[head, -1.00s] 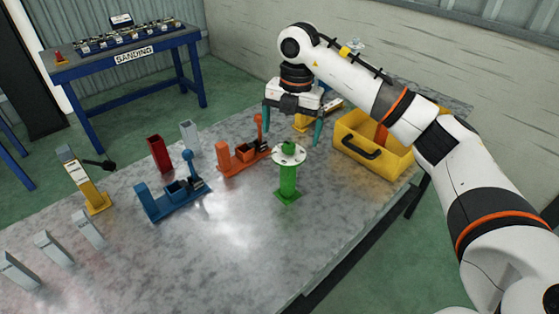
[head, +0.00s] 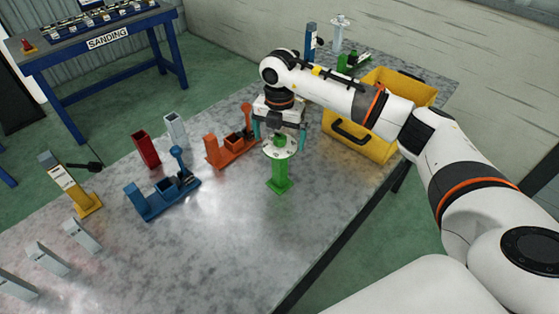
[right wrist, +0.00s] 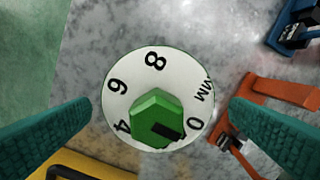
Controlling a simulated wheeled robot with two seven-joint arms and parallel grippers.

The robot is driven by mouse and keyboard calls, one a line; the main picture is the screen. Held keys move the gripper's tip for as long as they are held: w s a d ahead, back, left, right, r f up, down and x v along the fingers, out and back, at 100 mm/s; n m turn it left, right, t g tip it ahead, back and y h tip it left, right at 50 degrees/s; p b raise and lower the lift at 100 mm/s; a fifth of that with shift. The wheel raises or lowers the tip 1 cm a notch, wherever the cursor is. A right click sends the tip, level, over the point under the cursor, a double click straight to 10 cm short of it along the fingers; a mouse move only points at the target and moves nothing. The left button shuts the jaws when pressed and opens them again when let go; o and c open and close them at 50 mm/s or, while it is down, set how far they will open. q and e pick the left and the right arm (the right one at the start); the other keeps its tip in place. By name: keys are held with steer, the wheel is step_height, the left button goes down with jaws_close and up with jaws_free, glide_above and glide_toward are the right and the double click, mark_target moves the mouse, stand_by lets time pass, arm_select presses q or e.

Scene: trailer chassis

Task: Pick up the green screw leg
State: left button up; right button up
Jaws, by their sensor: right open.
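The green screw leg (head: 280,179) stands upright on the metal table, with a white numbered dial and a green hexagonal top. My right gripper (head: 279,142) is open, with its teal fingers at either side of the leg's top in the head view. In the right wrist view the dial (right wrist: 190,88) lies between the two spread fingers, with a gap on both sides. The wrist view looks down on it, so the leg's lower part is hidden there. My left gripper is not in view.
A yellow bin (head: 365,140) stands right of the leg. An orange fixture (head: 228,150) and a blue fixture (head: 160,200) lie to the left. More parts stand behind the arm. The table (head: 215,255) is clear in front of the leg.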

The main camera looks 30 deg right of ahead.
mark_target(280, 166)
steer(key=shift+s+f+p, duration=0.1)
steer(key=shift+f+p, duration=0.2)
steer(key=shift+f, duration=1.2)
steer(key=c, duration=1.5)
